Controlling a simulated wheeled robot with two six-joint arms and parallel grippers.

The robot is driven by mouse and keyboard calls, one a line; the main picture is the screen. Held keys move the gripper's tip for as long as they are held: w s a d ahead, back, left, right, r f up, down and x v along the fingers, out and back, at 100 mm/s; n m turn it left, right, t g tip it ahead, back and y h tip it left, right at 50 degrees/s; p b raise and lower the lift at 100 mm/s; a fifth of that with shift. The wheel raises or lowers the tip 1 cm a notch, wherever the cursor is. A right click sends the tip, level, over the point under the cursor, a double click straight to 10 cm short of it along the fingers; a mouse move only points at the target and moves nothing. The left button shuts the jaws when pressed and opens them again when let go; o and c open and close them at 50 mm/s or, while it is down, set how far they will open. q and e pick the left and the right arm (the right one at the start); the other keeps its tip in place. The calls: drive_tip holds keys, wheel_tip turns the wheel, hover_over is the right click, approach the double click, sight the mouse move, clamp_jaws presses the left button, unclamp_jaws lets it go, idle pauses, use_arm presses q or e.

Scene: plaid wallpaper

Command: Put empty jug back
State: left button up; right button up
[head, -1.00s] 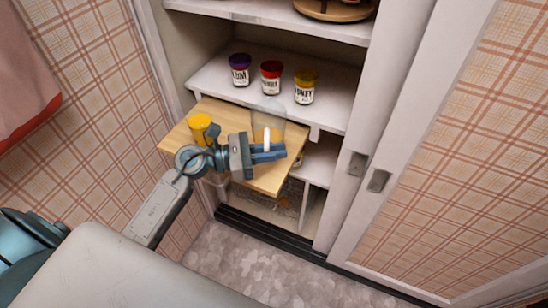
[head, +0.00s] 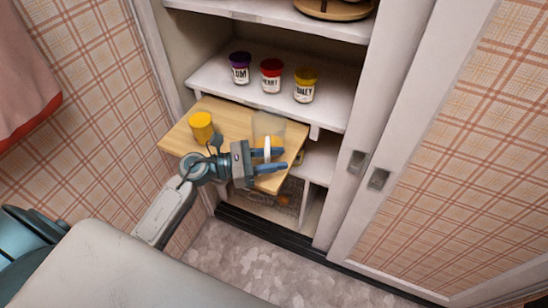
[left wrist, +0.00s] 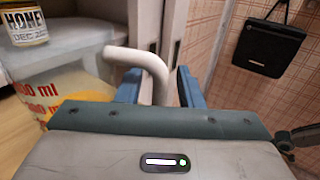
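The clear jug (head: 268,128) appears to stand on the pulled-out wooden board (head: 225,112), near its right end. In the left wrist view the fingers (left wrist: 158,88) have a gap to the handle on the right. My right gripper is out of view.
A yellow cup-like container (head: 201,127) stands on the board's left part. Purple (head: 239,68), red (head: 271,76) and yellow-lidded honey (head: 305,86) jars stand on the shelf above. A sliding door (head: 400,150) bounds the cupboard's right side.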

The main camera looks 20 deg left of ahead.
use_arm(q)
drive_tip(key=shift+r, duration=0.1)
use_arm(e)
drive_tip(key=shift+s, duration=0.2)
